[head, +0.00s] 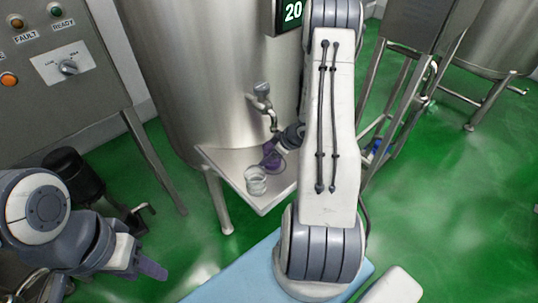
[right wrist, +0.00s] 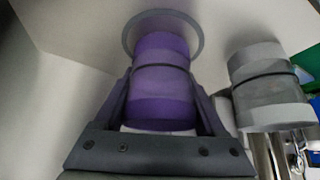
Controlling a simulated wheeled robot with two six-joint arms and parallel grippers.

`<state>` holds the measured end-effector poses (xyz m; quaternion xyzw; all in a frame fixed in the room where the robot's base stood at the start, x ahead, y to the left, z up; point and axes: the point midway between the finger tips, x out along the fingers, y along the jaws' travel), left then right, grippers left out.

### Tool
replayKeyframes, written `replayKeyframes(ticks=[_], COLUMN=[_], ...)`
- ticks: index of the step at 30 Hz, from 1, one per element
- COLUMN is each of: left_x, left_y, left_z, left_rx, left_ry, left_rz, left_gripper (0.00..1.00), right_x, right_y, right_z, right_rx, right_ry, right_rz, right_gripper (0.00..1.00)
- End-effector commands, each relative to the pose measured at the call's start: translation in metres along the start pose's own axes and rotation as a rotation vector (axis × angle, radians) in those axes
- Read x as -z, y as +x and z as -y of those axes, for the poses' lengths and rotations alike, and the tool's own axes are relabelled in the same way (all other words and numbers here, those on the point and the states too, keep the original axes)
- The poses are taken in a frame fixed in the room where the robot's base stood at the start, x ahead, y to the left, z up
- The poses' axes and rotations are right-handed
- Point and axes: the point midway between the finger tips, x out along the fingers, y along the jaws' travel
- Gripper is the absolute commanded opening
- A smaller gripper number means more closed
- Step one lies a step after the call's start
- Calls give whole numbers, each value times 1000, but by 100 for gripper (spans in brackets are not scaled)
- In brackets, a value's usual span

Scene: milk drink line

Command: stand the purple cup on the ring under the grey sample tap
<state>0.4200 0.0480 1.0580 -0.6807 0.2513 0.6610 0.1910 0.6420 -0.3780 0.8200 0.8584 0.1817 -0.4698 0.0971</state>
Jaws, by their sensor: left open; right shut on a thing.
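The purple cup (head: 270,152) is over the metal shelf below the grey sample tap (head: 263,98). My right gripper (head: 283,141) is shut on it, partly hidden behind my right arm. In the right wrist view the purple cup (right wrist: 161,82) sits between the two fingers (right wrist: 162,76). The grey ring (right wrist: 199,38) shows around the cup's far end. I cannot tell whether the cup's base touches the surface. My left gripper (head: 112,274) is open and empty at lower left, away from the shelf.
A clear cup (head: 256,181) stands on the shelf (head: 222,155) near its front edge, and close beside the purple cup in the right wrist view (right wrist: 268,90). A large steel tank (head: 205,70) is behind. A control panel (head: 60,60) is at upper left.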

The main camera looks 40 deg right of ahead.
Motion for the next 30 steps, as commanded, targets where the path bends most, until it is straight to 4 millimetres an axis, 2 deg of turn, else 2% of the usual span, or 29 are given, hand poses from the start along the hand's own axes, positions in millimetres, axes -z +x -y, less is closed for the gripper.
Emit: replayKeyframes(ticks=[5,6,8,15,19,23,30], left_x=[0,0,0,0,0,0,1], left_y=[2,2,1,1,-2,-7,-22], left_z=[0,0,0,0,0,0,-2], left_rx=[0,0,0,0,0,0,0], left_ry=[0,0,0,0,0,0,0], left_rz=[0,0,0,0,0,0,0], left_gripper=[50,50,50,50,50,50,50], right_x=[-2,-2,-2,-1,1,1,1], right_y=[3,2,2,1,-8,-31,-85], right_z=[0,0,0,0,-1,-1,-1], right_rx=[0,0,0,0,-2,-5,-5], right_ry=[0,0,0,0,1,1,2], right_rz=[0,0,0,0,-1,-1,-1], right_gripper=[20,80,100,100,100,100,100])
